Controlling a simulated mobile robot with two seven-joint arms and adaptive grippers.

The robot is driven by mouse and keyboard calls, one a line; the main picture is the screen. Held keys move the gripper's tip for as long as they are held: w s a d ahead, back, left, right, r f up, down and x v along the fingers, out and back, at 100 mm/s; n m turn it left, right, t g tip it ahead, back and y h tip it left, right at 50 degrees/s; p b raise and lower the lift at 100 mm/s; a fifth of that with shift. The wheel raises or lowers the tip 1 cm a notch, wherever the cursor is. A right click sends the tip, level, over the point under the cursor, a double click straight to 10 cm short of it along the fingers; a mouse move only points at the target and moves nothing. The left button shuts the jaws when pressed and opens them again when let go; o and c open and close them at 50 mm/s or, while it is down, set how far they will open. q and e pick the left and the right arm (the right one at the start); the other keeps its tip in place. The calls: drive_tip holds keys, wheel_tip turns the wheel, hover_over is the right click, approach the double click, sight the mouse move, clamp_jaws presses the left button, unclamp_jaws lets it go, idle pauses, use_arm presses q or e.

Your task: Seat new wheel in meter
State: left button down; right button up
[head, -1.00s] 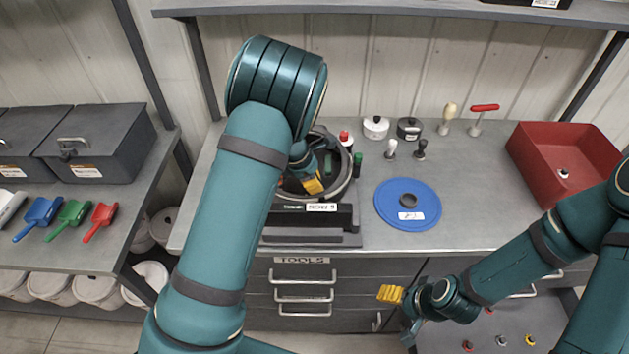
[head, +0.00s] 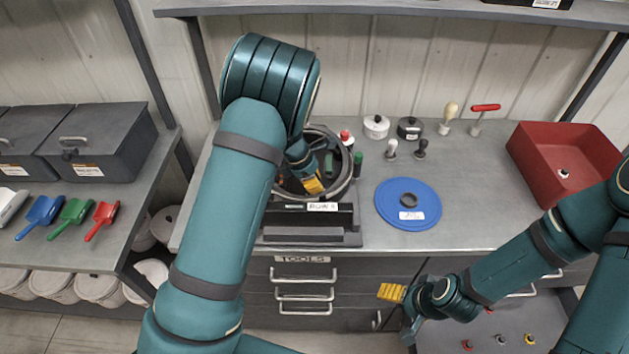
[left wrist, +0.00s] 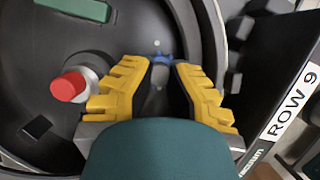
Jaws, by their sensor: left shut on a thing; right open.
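The meter (head: 346,190) is a round dark open housing on the bench, labelled ROW 9 in the left wrist view (left wrist: 292,105). My left gripper (head: 313,184) is inside it. In the left wrist view the yellow fingers (left wrist: 166,82) are closed around a small grey part with a blue end (left wrist: 162,58) near the housing's middle; the palm hides some of it. A blue wheel (head: 424,222) with a dark ring hub lies flat on the bench, right of the meter. My right gripper (head: 391,293) is open and empty in front of the drawers.
A red-capped post (left wrist: 70,86) stands beside the left fingers. Small knobs and pots (head: 376,127) stand behind the blue wheel. A red bin (head: 548,150) is at the right. The bench between wheel and bin is clear. Scoops (head: 70,213) lie on the left shelf.

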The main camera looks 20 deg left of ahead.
use_arm(q)
drive_tip(key=shift+f, duration=0.35)
idle(0.7)
